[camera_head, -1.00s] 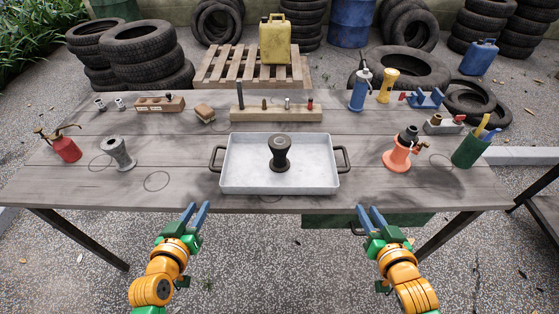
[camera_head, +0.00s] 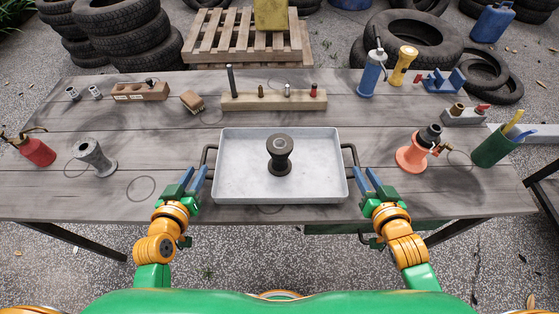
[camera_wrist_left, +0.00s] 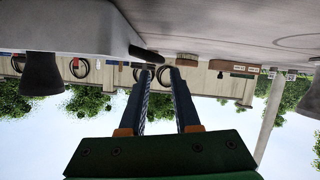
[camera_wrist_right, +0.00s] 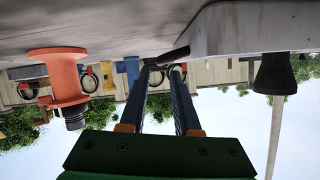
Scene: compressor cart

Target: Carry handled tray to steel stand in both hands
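The handled tray (camera_head: 235,188), pale grey and shallow, lies flat near the front edge of the wooden table. Its dark left handle (camera_head: 206,155) and right handle (camera_head: 352,152) stick out at the sides. A dark spool-shaped part (camera_head: 279,158) stands upright in it. My left gripper (camera_head: 192,176) is open just in front of the left handle, whose dark bar (camera_wrist_left: 145,53) shows beyond the fingertips. My right gripper (camera_head: 368,177) is open just in front of the right handle. A dark metal frame (camera_head: 545,190) is partly seen at the right edge; I cannot tell if it is the steel stand.
An orange spool (camera_head: 412,157) and green cup (camera_head: 492,150) stand right. A wooden block with pegs (camera_head: 273,101) lies behind the tray. Tyres and a pallet (camera_head: 247,42) are beyond the table.

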